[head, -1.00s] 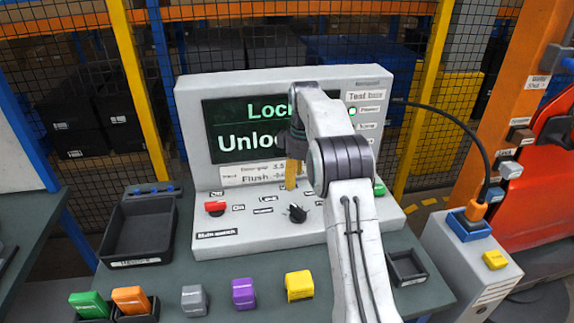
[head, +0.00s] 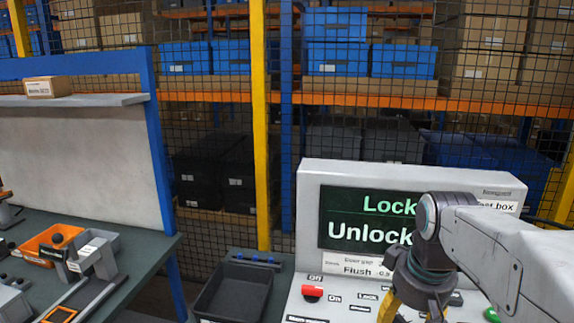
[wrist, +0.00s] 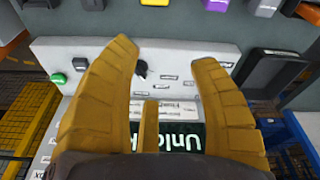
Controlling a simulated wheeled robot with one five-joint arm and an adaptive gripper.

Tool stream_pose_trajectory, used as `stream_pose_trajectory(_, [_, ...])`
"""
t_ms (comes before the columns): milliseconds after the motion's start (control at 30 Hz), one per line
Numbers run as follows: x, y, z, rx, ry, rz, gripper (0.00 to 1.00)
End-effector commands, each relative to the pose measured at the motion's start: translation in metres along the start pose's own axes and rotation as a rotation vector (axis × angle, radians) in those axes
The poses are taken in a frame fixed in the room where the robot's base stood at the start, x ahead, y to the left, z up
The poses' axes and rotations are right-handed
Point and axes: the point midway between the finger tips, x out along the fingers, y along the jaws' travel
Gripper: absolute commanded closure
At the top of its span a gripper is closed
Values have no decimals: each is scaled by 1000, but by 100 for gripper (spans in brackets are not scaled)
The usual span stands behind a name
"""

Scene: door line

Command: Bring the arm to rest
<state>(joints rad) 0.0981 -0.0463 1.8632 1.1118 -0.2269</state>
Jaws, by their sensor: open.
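My arm reaches in from the right of the head view, and my gripper (head: 405,306) hangs over the front panel of the white test box (head: 310,205). Its fingertips are cut off by the lower edge there. In the wrist view my gripper (wrist: 163,50) shows its yellow fingers spread apart with nothing between them. Below them lie the test box's panel, a black knob (wrist: 140,69) and a green button (wrist: 58,79). The box's screen (head: 350,215) reads "Lock" and "Unlock", partly hidden by my arm.
A red switch (head: 312,293) sits on the panel's left. A black tray (head: 235,290) stands left of the box. Another bench (head: 110,240) with an orange bin (head: 50,245) is at the left. A mesh fence with a yellow post (head: 260,130) stands behind.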

Motion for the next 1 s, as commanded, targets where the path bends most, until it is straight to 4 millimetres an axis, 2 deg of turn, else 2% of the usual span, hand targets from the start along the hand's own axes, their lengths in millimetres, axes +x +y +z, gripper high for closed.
stream_pose_trajectory(33, [-4, -8, 19, 11, 19, 1, 44])
stream_pose_trajectory(200, [-5, -29, 73, 58, 68, 1, 44])
stream_pose_trajectory(400, [6, -44, 122, 102, 112, -5, 44])
stream_pose_trajectory(500, [11, -49, 138, 116, 126, -7, 44])
stream_pose_trajectory(700, [18, -53, 154, 131, 140, -10, 44])
stream_pose_trajectory(1000, [19, -53, 156, 133, 141, -11, 44])
